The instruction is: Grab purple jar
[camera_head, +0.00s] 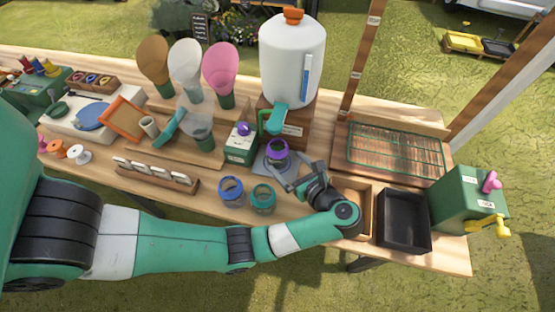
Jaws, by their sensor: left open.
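The purple jar (277,150), a small clear jar with a purple ring at its top, stands upright on a grey pad in front of the white dispenser. My left gripper (283,172) is open, just in front of and to the right of the jar, with its fingers pointing toward it. One finger lies near the jar's lower front; I cannot tell whether it touches. My right gripper is not in view.
A blue-topped jar (231,189) and a teal-topped jar (263,196) stand close by at the front left. The white dispenser (291,58) rises behind. A wooden box (366,209) and black bin (404,220) lie to the right.

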